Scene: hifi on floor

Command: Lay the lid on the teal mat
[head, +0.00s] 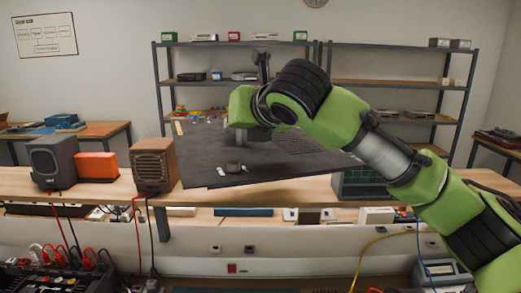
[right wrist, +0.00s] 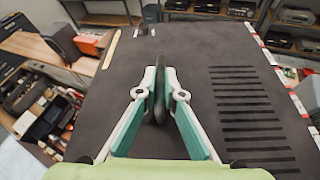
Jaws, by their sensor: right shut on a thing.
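A large flat dark panel, which looks like the lid (head: 205,150), spans the middle of the head view above the workbench. It has rows of slots on its right side, and it also shows in the right wrist view (right wrist: 90,125). My right gripper (right wrist: 160,97) is shut on a narrow dark upright piece (right wrist: 160,72) over the panel; I cannot tell whether this piece is the lid's handle. In the head view my green arm hides most of that grip. I cannot make out a teal mat for certain. My left gripper is not in view.
The wooden bench (head: 100,190) runs across the scene. A grey speaker (head: 50,163), an orange box (head: 97,166) and a brown speaker (head: 153,165) stand on its left. A dark teal-faced device (head: 362,184) is at the right. Shelves (head: 345,82) stand behind.

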